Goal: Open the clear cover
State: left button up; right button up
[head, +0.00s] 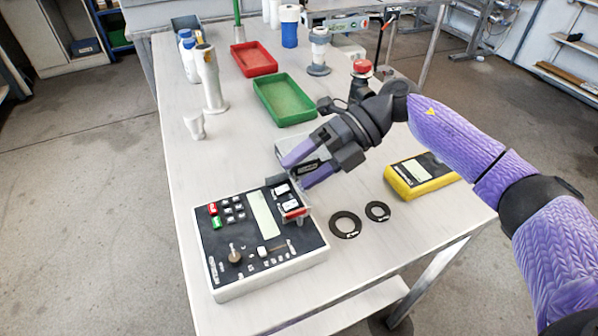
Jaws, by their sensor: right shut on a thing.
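The control box (262,240) lies on the table, with a black face, buttons, a small display and a lever. The clear cover (304,199) is see-through and hard to make out at the box's far right corner, by white switches and a red part. My right gripper (297,174) reaches in from the right over that corner. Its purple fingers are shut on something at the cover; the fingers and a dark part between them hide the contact. I cannot tell exactly how far the cover is tilted. My left gripper is out of view.
Two black rings (345,225) and a yellow meter (420,176) lie right of the box. A pale tray (312,139) is partly hidden behind my gripper. Green (284,98) and red (253,59) trays and white bottles (211,80) stand farther back.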

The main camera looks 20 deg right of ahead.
jog(key=y+b, duration=0.1)
jog(key=d+y+b, duration=0.1)
jog(key=y, duration=0.1)
jog(key=shift+f, duration=0.4)
jog(key=shift+d+y+b, duration=0.2)
jog(key=shift+y+b, duration=0.65)
jog(key=shift+y, duration=0.05)
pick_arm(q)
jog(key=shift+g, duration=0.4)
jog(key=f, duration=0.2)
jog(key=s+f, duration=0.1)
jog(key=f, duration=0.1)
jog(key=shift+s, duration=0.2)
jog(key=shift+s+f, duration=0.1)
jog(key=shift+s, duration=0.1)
